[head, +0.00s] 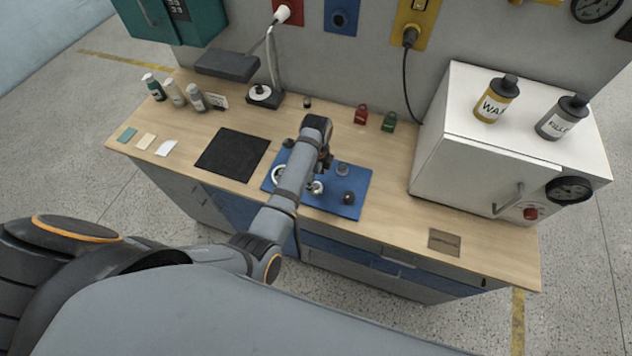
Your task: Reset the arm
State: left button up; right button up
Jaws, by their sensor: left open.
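My left arm (276,215) comes in from the left and reaches over the wooden workbench. Its left gripper (325,165) is open above the blue mat (355,208), pointing away from me. The arm and wrist hide much of the gripper and part of the mat. Several small round parts sit on the mat, among them a dark knob (348,197), a grey disc (342,169) and a white ring (278,174) partly behind the arm. I see nothing clearly held. My right gripper is not in view.
A white oven-like box (470,150) with two bottles on top stands at the right. A black pad (232,155) lies left of the blue mat. A lamp (264,92) and small bottles (174,93) stand at the back left. Bare wood (395,215) lies right of the mat.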

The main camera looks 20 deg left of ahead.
pick_arm(q)
notch_tip(320, 180, up, 4)
jog(key=shift+r, duration=0.1)
